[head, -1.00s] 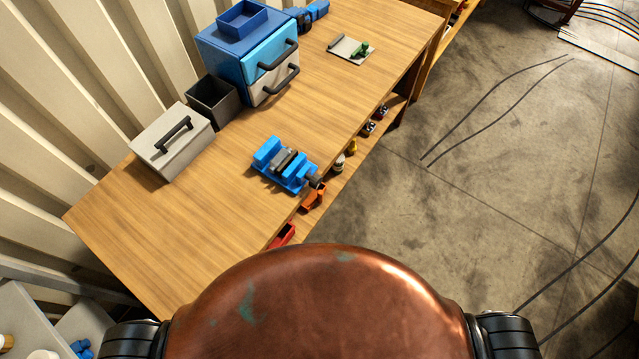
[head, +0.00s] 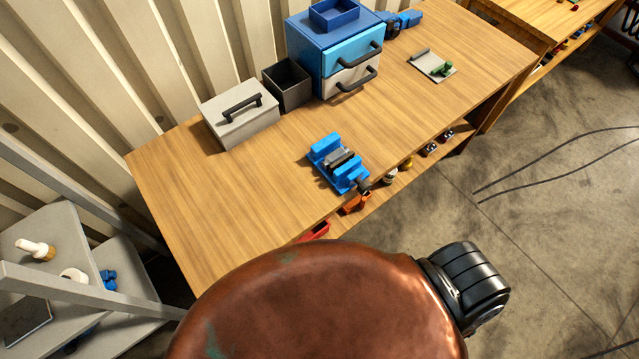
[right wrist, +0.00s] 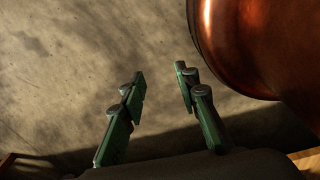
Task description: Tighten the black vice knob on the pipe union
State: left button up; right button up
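A blue vice (head: 334,158) stands near the front edge of the wooden workbench. Its jaws hold a dark grey piece (head: 341,160), which may be the pipe union; it is too small to tell. The black vice knob (head: 363,186) sticks out at the vice's front end, over the bench edge. My right gripper (right wrist: 158,80) shows in the right wrist view with its two green fingers apart and nothing between them, above the concrete floor and away from the vice. My left gripper is not in view.
The wooden bench (head: 220,215) also holds a grey lidded box (head: 240,115), a black bin (head: 287,84), a blue drawer unit (head: 335,50) and a small plate with a green part (head: 433,66). Small items sit on a shelf below. A grey shelf rack (head: 60,250) stands at left.

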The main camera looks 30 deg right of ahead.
aim_at(363, 186)
jog(key=u, duration=1.45)
jog(key=k, duration=2.15)
jog(key=z, duration=2.15)
jog(key=i, duration=0.5)
jog(key=u, duration=0.05)
